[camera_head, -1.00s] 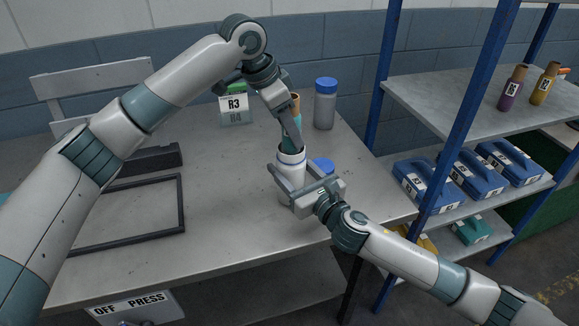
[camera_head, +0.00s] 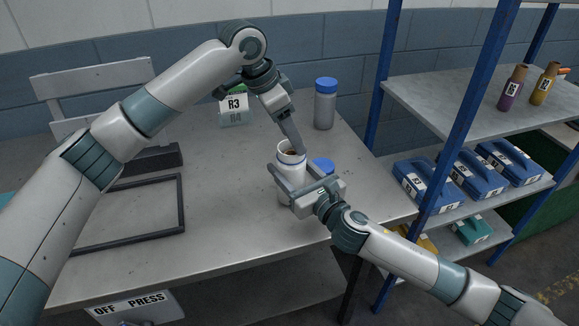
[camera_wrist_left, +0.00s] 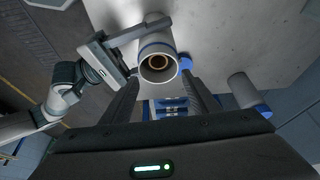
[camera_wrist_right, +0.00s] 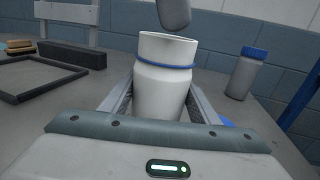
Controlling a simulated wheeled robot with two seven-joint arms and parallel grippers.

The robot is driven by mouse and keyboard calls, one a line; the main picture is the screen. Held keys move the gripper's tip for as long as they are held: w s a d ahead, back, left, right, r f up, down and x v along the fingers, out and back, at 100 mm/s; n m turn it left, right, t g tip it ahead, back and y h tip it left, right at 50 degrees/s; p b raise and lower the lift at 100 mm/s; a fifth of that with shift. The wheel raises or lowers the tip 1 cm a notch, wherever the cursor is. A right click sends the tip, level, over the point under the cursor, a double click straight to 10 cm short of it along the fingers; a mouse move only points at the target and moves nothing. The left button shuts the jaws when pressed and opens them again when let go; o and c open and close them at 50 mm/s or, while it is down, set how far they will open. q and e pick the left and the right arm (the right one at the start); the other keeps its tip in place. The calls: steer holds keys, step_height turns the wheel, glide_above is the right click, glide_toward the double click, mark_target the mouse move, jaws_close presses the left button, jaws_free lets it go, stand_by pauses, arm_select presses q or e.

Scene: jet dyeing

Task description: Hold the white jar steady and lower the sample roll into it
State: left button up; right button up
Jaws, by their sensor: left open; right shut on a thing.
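The white jar (camera_head: 290,170) with a blue band stands upright at the right part of the table, its mouth open. My right gripper (camera_head: 292,187) is shut around the jar's body; the right wrist view shows the jar (camera_wrist_right: 160,90) between its fingers. The sample roll (camera_wrist_left: 158,62) is inside the jar, with its brown tubular end showing below the rim in the left wrist view. My left gripper (camera_head: 297,148) is open just above the jar's mouth, with nothing between its fingers. How deep the roll sits cannot be told.
A blue lid (camera_head: 323,166) lies beside the jar. A grey bottle with a blue cap (camera_head: 325,105) and an R3 sign (camera_head: 235,110) stand behind. A dark frame (camera_head: 182,205) lies at left. A blue-posted shelf (camera_head: 450,95) stands at right.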

arm_select(q)
steer(key=v, duration=1.2)
steer(key=shift+f, duration=0.15)
arm_select(e)
steer(key=o, duration=1.2)
steer(key=shift+c, duration=0.2)
steer(key=v, duration=1.2)
arm_select(q)
steer(key=shift+s, duration=0.1)
arm_select(e)
steer(key=shift+f, duration=0.1)
